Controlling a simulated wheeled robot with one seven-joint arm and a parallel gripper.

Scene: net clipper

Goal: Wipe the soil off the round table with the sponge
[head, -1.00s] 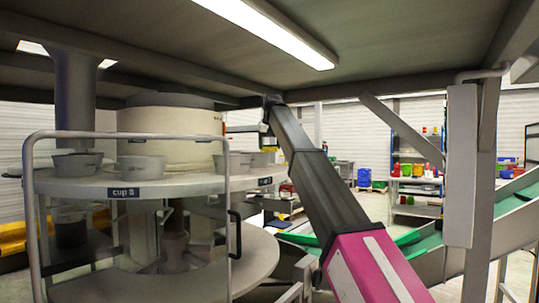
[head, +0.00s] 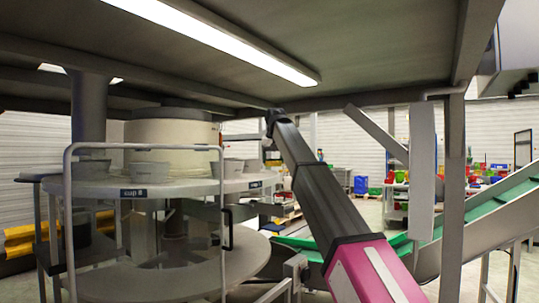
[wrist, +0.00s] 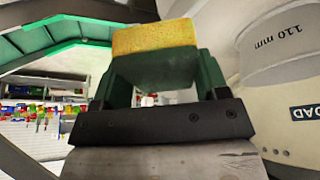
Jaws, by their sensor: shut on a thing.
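In the wrist view, my gripper (wrist: 156,66) is shut on the sponge (wrist: 155,38), which has a yellow layer and a green one. The sponge is held crosswise between the green fingers. The round table (head: 105,190) is the pale upper disc at the left of the head view, with grey cups on it. In the wrist view, a cup marked 110 mm (wrist: 285,48) is close on the right, apart from the sponge. I see no soil on the visible part of the table. My gripper and the sponge are too small to make out in the head view.
A metal rail frame (head: 70,215) stands before the table. A lower disc (head: 215,275) sits beneath it. A low ceiling with a long lamp (head: 225,40) hangs overhead. A grey post (head: 453,190) and a green conveyor (head: 490,220) are on the right.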

